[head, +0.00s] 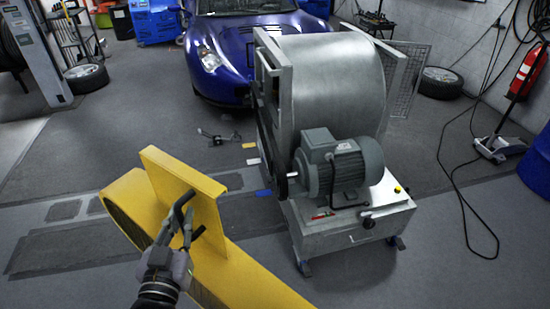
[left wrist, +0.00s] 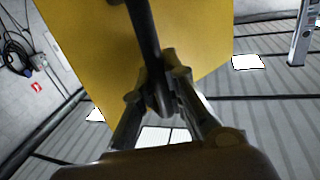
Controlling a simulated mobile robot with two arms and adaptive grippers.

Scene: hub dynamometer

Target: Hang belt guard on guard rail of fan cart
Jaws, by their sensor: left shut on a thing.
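The belt guard (head: 258,279) is a long yellow cover with an upright yellow plate (head: 190,180) at its middle. My left gripper (head: 184,215) is shut on the dark handle on that plate. In the left wrist view the handle (left wrist: 143,35) runs between the closed fingers (left wrist: 165,85), with the yellow plate behind it. The fan cart (head: 340,240) stands to the right, apart from the guard, with a big grey fan drum and a grey motor (head: 338,162). A grey upright frame (head: 275,80) is on its left side; I cannot tell which part is the guard rail. My right gripper is not in view.
A blue car (head: 230,40) is behind the cart. A mesh panel (head: 408,75) is at the cart's back right. A black cable (head: 465,200) lies on the floor at right, near a red extinguisher (head: 527,72) and a blue barrel (head: 540,160).

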